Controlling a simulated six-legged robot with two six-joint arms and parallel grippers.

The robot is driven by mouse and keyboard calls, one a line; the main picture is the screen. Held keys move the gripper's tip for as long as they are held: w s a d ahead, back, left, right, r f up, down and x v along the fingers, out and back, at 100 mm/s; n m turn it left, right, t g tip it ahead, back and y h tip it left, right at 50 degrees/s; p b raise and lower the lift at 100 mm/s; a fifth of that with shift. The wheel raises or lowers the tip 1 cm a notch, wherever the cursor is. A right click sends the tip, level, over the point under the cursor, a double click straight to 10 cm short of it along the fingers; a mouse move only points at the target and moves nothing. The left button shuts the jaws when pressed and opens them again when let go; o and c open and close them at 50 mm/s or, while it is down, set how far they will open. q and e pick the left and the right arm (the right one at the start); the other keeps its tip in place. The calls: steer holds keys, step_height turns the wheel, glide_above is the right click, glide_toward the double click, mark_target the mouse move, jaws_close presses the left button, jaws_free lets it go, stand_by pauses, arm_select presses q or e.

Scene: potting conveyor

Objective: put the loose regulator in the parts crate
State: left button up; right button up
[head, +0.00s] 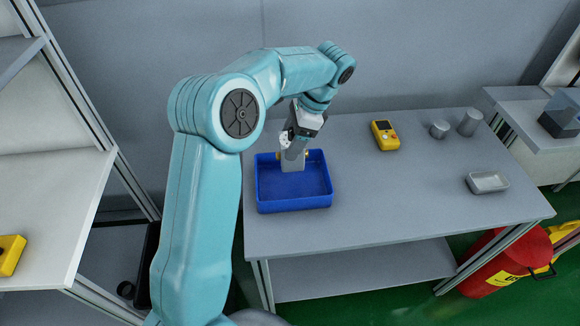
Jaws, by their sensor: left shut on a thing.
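The blue parts crate (294,206) stands on the grey table at its left end. My left gripper (292,164) points down over the back part of the crate, with its fingertips at or inside the back rim. It is shut on the regulator (307,154), of which only small brass-yellow bits show on either side of the fingers. The fingers hide the rest. I cannot tell whether the regulator touches the crate floor. The visible floor of the crate is bare. My right gripper is not in view.
A yellow handheld device (384,135) lies right of the crate at the back. Two grey cylinders (469,122) and a small pale tray (487,182) are further right. The table front (390,215) is clear. A red extinguisher-like cylinder (505,262) lies below the right end.

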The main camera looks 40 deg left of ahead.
mark_target(291, 164)
arm_select(q)
steer(key=f, duration=0.3)
steer(key=shift+w+f, duration=0.2)
steer(key=shift+f, duration=0.15)
steer(key=shift+s+f, duration=0.3)
steer(key=shift+f, duration=0.35)
steer(key=f, duration=0.4)
steer(key=shift+w, duration=0.2)
steer(key=shift+s+r, duration=0.2)
steer(key=shift+f, duration=0.1)
steer(key=o, duration=1.3)
steer(key=shift+w+f, duration=0.15)
steer(key=shift+w, duration=0.05)
steer(key=shift+o, duration=0.2)
steer(key=shift+s, duration=0.15)
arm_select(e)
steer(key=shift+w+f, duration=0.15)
